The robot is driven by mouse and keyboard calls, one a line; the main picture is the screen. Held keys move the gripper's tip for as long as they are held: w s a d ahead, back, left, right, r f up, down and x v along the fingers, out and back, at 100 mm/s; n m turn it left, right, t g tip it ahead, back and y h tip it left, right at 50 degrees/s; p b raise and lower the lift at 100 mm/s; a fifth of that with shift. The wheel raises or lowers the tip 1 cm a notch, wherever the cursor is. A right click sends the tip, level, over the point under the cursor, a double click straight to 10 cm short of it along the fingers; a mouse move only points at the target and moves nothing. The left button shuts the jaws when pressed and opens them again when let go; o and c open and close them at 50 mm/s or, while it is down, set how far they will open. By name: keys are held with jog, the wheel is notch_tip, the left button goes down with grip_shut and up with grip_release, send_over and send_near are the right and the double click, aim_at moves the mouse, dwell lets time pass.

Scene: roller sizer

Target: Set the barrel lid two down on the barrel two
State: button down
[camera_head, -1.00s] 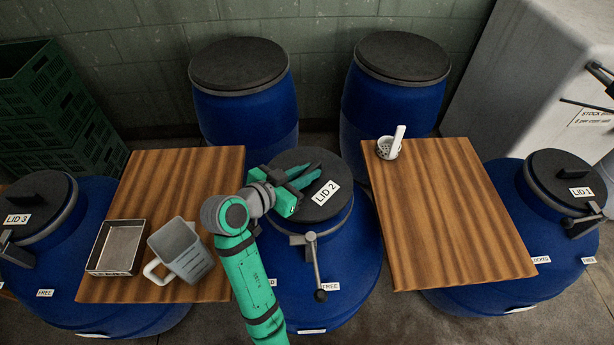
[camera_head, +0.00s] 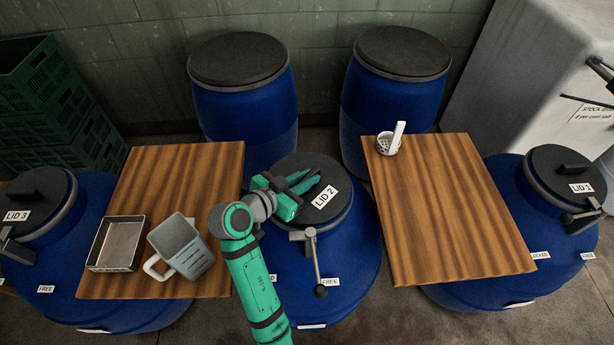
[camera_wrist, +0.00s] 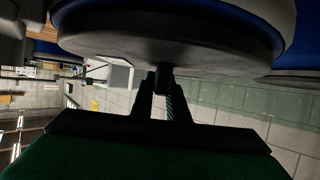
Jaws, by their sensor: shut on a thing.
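Barrel lid two (camera_head: 335,210), a dark disc labelled LID 2, lies over the mouth of barrel two (camera_head: 350,255), the blue middle barrel. My gripper (camera_head: 308,183) is shut on the lid's raised handle, above the lid. In the wrist view my gripper (camera_wrist: 163,88) holds the handle, with the underside-down lid (camera_wrist: 150,48) against or very close to the barrel's blue and grey neck. I cannot tell whether the lid is fully seated. A grey clamp lever (camera_head: 317,266) hangs at the front of the neck, near a FREE label.
Wooden boards flank barrel two, left (camera_head: 190,170) and right (camera_head: 450,210). The left one carries a metal tray (camera_head: 118,243) and a grey jug (camera_head: 182,248); the right one a perforated cup (camera_head: 388,145). Two lidded blue barrels stand behind.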

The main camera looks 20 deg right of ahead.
jog(key=c, duration=1.7)
grip_release()
jog(key=shift+r, duration=0.2)
jog(key=v, duration=1.2)
jog(key=shift+r, duration=0.35)
